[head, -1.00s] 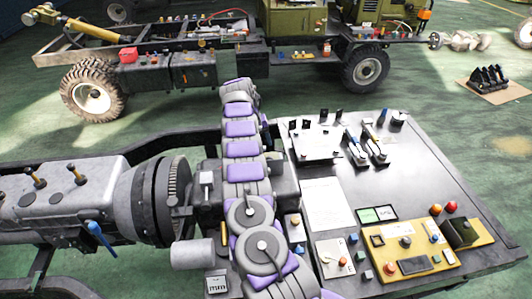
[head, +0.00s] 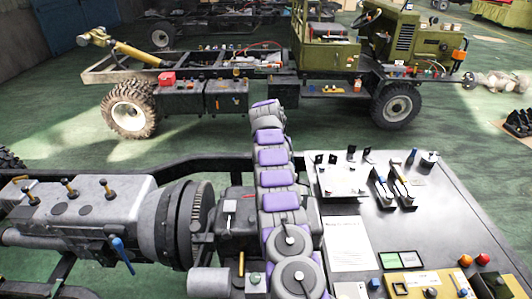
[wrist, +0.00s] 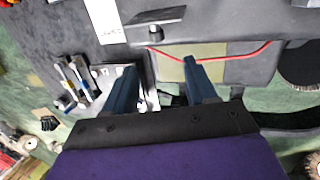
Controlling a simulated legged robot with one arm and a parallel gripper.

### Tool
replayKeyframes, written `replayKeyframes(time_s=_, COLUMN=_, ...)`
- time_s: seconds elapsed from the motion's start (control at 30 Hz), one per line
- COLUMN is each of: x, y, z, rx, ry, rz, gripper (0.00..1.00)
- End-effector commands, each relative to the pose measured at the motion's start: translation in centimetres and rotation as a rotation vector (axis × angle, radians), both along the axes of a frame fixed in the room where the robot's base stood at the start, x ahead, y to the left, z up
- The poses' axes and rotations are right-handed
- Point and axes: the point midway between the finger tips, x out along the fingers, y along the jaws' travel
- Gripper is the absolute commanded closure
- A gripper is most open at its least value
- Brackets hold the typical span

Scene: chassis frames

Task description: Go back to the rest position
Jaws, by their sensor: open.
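My gripper (wrist: 160,65) is open in the wrist view, with two dark blue fingers set apart and nothing held between them. Below the fingers, past the gap, a dark surface and a green-tan patch with a red cable (wrist: 240,55) show. In the head view my purple and grey arm reaches up the middle of the picture, beside the left edge of the dark panel (head: 455,215). The gripper itself is not clearly seen there.
A grey motor-like unit (head: 85,210) on a dark frame lies left of my arm. A green vehicle chassis (head: 205,95) stands farther back. Green floor (head: 300,140) is clear between. The panel carries levers (head: 392,188), paper and buttons.

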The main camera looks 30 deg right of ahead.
Motion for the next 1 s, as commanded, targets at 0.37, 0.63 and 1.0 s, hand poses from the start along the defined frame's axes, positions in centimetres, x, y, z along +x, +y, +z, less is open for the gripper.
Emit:
replayKeyframes(time_s=0.37, x=0.1, y=1.1, z=1.0, rx=0.010, ry=0.000, rz=0.018, gripper=0.44)
replayKeyframes(time_s=0.63, x=-0.2, y=5.8, z=5.1, rx=0.043, ry=-0.007, rz=0.097, gripper=0.44)
replayKeyframes(time_s=1.0, x=-3.3, y=13.0, z=9.9, rx=0.096, ry=-0.012, rz=0.208, gripper=0.44)
